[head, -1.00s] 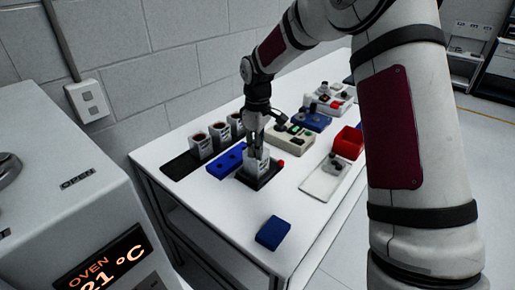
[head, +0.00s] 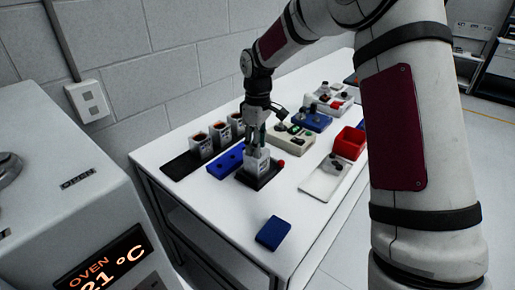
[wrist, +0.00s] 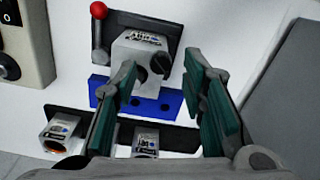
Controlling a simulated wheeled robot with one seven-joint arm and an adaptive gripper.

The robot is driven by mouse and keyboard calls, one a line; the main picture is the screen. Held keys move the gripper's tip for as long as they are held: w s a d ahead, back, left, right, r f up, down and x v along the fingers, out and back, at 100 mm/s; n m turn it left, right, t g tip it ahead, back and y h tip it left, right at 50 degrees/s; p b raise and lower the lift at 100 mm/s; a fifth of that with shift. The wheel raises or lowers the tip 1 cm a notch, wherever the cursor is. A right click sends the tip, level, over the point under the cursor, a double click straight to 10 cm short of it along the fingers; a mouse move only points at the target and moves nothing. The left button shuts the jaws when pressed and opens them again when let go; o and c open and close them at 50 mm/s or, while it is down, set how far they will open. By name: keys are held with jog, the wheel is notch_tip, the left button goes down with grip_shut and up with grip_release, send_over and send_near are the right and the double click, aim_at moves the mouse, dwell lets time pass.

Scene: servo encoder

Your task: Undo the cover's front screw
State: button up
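A grey servo housing (head: 258,165) with a white label sits in a black fixture (head: 246,181) with a red-knobbed lever (head: 281,163). In the wrist view the housing (wrist: 138,58) shows at upper middle, label side towards the back. A dark round screw-like head (wrist: 160,66) shows on its right part; I cannot tell for certain that it is the cover's front screw. My gripper (head: 258,140) is just above the housing. In the wrist view its green-padded fingers (wrist: 161,66) are apart, one on each side of the dark head, with nothing between them held.
A blue block with holes (head: 226,161) lies beside the fixture, with several grey housings on a black strip (head: 178,166) behind. A white tray (head: 318,188), a red bin (head: 349,142) and a beige box (head: 293,139) stand to the right. A blue block (head: 272,233) lies at the front; the table around it is clear.

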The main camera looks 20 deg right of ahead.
notch_tip(320, 180, up, 10)
jog(key=shift+r, duration=0.15)
dwell(0.5)
